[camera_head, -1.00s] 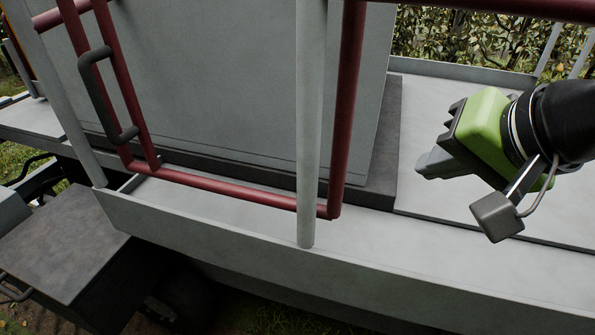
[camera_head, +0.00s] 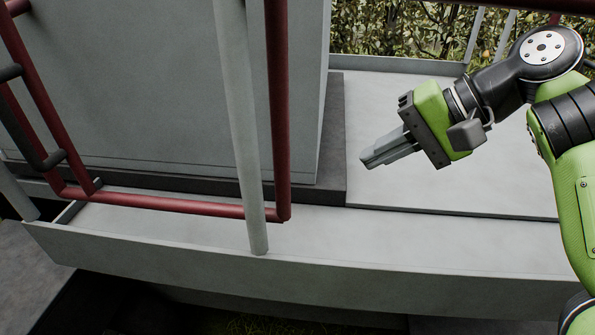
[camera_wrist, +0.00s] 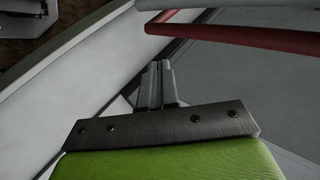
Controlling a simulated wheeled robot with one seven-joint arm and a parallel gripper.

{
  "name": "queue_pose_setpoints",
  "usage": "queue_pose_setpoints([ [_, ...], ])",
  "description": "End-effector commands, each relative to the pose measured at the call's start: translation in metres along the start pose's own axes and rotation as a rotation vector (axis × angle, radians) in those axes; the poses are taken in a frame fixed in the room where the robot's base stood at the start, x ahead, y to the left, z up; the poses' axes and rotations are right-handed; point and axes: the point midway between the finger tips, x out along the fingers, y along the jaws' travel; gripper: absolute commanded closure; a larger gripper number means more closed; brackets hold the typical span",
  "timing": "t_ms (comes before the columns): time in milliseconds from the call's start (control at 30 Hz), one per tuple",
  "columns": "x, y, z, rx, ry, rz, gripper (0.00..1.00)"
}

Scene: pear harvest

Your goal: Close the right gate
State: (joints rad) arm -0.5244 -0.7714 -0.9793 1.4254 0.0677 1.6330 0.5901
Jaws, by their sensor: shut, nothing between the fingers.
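The gate is a red tubular frame. Its bottom bar (camera_head: 160,203) runs just above the platform edge, and its upright bar (camera_head: 277,110) stands right of the grey post (camera_head: 240,120). The post crosses in front of the bottom bar. A dark handle (camera_head: 42,150) is on the gate's left side, partly cut off by the picture edge. My gripper (camera_head: 366,163) is shut and empty, over the platform right of the gate, with its fingers pointing left. In the wrist view its fingertips (camera_wrist: 156,68) are below a red bar (camera_wrist: 235,36) and apart from it.
A large grey box (camera_head: 130,90) stands behind the gate. The pale platform (camera_head: 440,150) is clear to the right. A low grey wall (camera_head: 330,275) edges its near side. Leafy growth (camera_head: 400,38) shows behind the far railing.

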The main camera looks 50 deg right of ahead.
Motion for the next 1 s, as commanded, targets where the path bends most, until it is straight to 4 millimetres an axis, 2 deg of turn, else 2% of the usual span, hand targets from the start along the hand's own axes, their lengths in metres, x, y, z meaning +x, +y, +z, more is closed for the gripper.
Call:
queue_pose_setpoints([
  [100,0.028,0.003,0.001,-0.001,-0.003,0.003,1.0],
  [400,0.094,0.002,0.001,-0.003,-0.004,0.003,1.0],
  [500,0.104,-0.014,0.001,-0.005,-0.002,0.002,1.0],
  [600,0.112,-0.023,0.001,-0.004,-0.001,0.001,1.0],
  [1000,0.117,-0.027,0.001,-0.001,0.001,0.0,1.0],
])
